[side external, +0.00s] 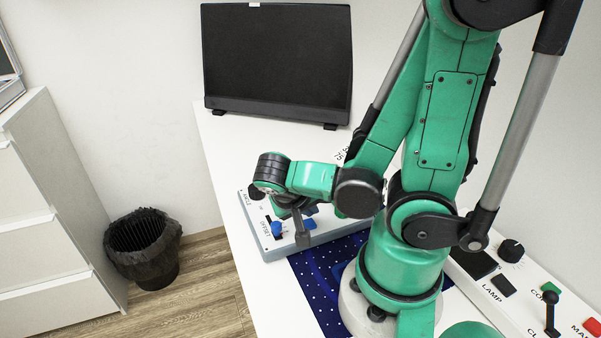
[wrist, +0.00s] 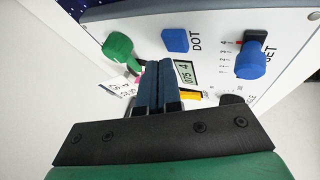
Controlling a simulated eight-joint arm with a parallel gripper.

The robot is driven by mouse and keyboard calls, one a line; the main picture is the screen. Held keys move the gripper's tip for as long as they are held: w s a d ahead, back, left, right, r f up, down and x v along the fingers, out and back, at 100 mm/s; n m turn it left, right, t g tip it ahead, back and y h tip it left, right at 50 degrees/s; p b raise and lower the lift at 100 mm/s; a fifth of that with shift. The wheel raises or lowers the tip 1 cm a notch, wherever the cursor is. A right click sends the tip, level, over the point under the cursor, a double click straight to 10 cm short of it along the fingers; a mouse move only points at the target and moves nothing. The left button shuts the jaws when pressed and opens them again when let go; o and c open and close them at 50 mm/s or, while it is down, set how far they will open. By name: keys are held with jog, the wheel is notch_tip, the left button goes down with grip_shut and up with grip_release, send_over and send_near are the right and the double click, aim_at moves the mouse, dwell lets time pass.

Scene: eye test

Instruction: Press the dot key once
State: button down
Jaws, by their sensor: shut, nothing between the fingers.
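The dot key is a blue square button (wrist: 175,40) beside the printed word DOT on a white panel in the wrist view. My gripper (wrist: 160,66) is shut and empty, its two dark blue fingers side by side. Its tips appear just below the dot key in that view, with a gap between in the picture. The height of the tips above the panel is unclear. In the side view my gripper (side external: 302,240) is over the grey-white control box (side external: 275,249). I cannot surely pick out the dot key there.
Near the fingers in the wrist view are a green knob (wrist: 118,46), a small display (wrist: 186,73) and a blue slider knob (wrist: 250,63). A second panel (side external: 520,285) with a lever (side external: 550,312) is at right. A dark monitor (side external: 277,60) stands behind.

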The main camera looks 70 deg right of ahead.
aim_at(304, 225)
jog(key=shift+r, duration=0.1)
jog(key=shift+r, duration=2.4)
jog(key=shift+w+a+f+n+t+y, duration=0.1)
jog(key=shift+w+a+n+t+y, duration=0.1)
jog(key=shift+w+n+t+y, duration=0.15)
jog(key=w+a+n+t+y, duration=0.1)
jog(key=w+n, duration=0.1)
jog(key=w+a+n+t+y, duration=0.1)
jog(key=a+n, duration=0.1)
jog(key=shift+w+f+t+y, duration=0.1)
jog(key=shift+w+t+y, duration=0.25)
jog(key=w+a+r+n+t+y, duration=0.4)
jog(key=w+n, duration=0.1)
jog(key=shift+w+a+t, duration=0.3)
jog(key=shift+w+a, duration=0.05)
